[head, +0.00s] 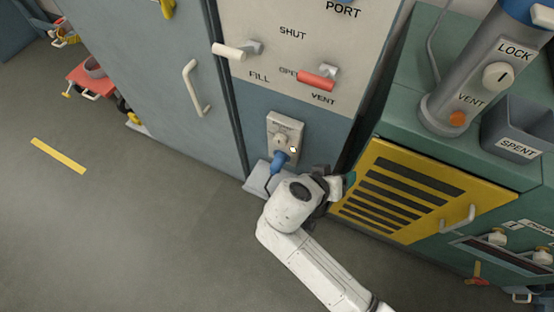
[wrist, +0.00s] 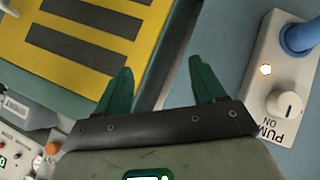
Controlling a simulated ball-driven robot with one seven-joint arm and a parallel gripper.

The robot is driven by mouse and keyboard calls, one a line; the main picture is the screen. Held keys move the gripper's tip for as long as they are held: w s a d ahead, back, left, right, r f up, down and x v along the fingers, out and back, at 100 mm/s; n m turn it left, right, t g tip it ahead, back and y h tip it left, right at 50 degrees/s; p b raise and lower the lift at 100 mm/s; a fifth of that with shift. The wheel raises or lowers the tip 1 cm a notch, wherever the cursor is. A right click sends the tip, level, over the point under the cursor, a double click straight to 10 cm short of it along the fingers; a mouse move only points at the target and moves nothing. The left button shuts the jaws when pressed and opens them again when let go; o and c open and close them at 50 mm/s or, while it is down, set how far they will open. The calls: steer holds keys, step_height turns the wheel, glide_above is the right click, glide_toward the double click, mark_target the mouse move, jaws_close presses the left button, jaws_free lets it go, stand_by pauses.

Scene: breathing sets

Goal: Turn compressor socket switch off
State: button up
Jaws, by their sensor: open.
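A pale socket plate (head: 297,127) is on the blue panel below the levers, with a round switch knob (head: 281,140), a lit indicator and a blue plug (head: 278,160) in it. In the wrist view the plate (wrist: 257,97) is at the right edge, with its knob (wrist: 284,104), glowing light (wrist: 265,70) and blue plug (wrist: 300,38). Lettering beside the knob reads "PUM", partly cut off, and "ON". My gripper (head: 346,181) is right of and below the socket, apart from it. Its green fingers (wrist: 163,75) are spread with nothing between them.
A yellow vented door (head: 360,205) with a handle is close right of my gripper. A white lever (head: 229,52) and a red lever (head: 316,80) stick out above the socket. A blue cord hangs from the plug. Open floor (head: 150,220) lies to the left.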

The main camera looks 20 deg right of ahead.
steer(key=w+a+f+t+h+b, duration=0.2)
steer(key=w+a+f+t+b, duration=0.2)
steer(key=w+a+f+b, duration=0.25)
steer(key=m+t+h+b, duration=0.1)
steer(key=t+b, duration=0.3)
steer(key=b, duration=0.2)
glide_toward(279, 144)
steer(key=x, duration=0.8)
steer(key=shift+w+d, duration=0.25)
steer(key=shift+c, duration=0.2)
steer(key=c, duration=1)
